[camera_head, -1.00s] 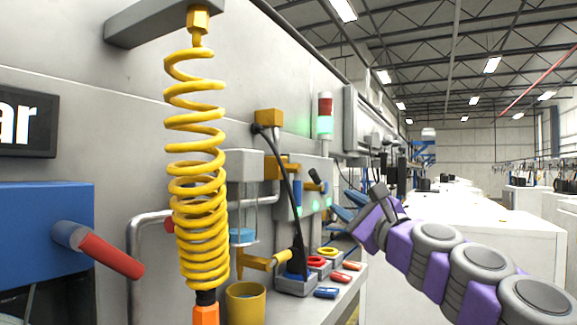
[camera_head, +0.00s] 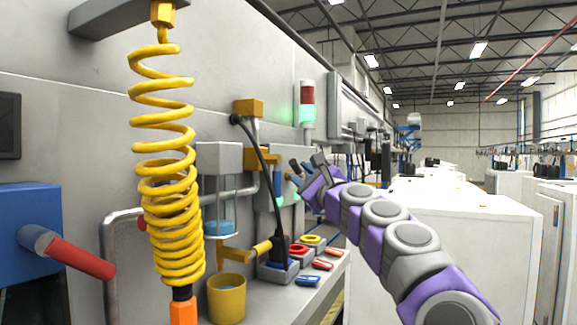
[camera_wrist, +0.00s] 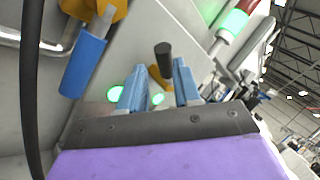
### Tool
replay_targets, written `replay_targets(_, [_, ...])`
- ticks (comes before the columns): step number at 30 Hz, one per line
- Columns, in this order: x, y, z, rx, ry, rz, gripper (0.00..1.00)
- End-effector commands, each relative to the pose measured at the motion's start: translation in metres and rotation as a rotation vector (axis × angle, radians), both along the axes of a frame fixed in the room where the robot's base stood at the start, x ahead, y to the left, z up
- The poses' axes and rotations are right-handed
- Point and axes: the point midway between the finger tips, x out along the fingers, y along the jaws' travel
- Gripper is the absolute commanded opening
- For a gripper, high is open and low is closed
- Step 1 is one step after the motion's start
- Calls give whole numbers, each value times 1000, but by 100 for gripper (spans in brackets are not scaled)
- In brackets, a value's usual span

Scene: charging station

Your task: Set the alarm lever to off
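A short lever with a dark cylindrical handle (camera_wrist: 164,50) and a yellow-orange base (camera_wrist: 157,77) sits on a grey panel (camera_wrist: 130,62) with green lights, in the wrist view. It looks like the alarm lever, but no label is readable. My gripper (camera_wrist: 160,82) is open, with its two blue fingers apart and the lever showing between and beyond them. I cannot tell whether the fingers touch it.
A yellow lever with a blue handle (camera_wrist: 83,66) is left of my gripper. A red-and-green signal light (camera_head: 307,108) stands behind. A black cable (camera_head: 268,175), a yellow coiled hose (camera_head: 167,200) and a yellow cup (camera_head: 226,298) are to the left. A white cabinet (camera_head: 460,250) stands right.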

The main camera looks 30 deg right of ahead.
Motion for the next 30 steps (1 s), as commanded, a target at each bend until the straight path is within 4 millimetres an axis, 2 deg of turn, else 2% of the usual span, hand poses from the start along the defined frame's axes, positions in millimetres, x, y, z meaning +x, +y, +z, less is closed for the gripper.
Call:
replay_targets(3, [15, 1, 4, -2, 3, -2, 33])
replay_targets(13, [43, 20, 15, -9, -1, -3, 33])
replay_targets(27, [49, 14, 15, -5, 0, 0, 33])
replay_targets(30, [48, 14, 16, -5, -1, -1, 24])
